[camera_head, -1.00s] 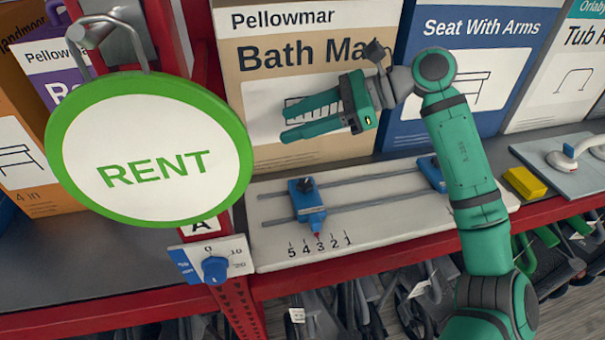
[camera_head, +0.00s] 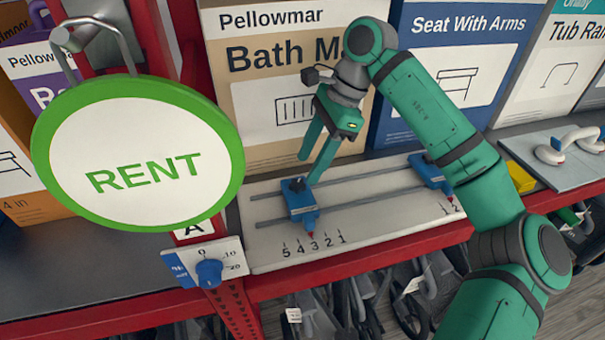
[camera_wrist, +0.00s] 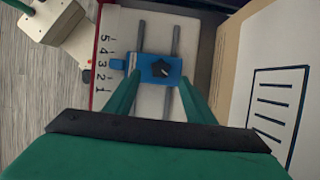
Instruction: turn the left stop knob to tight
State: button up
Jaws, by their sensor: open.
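The left stop is a blue block (camera_head: 300,203) on two grey rails (camera_head: 350,195) of a white board. Its red pointer is near the 3 on the printed scale. Its black star-shaped knob (camera_wrist: 161,68) is on top, and in the head view my fingers partly overlap it. My gripper (camera_head: 308,168) is open and points down at the stop from above and behind. In the wrist view the fingers lie on either side below the knob, with nothing between them. A second blue stop (camera_head: 428,172) is at the right end of the rails.
A green-rimmed RENT sign (camera_head: 138,152) hangs at front left. A small dial with a blue knob (camera_head: 209,272) is on the shelf edge below it. The Bath Mat box (camera_head: 262,120) stands close behind the board. A yellow block (camera_head: 520,177) lies to the right.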

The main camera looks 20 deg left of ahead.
aim_at(299, 183)
jog(key=shift+x, duration=2.3)
jog(key=shift+r, duration=0.1)
jog(key=c, duration=1.1)
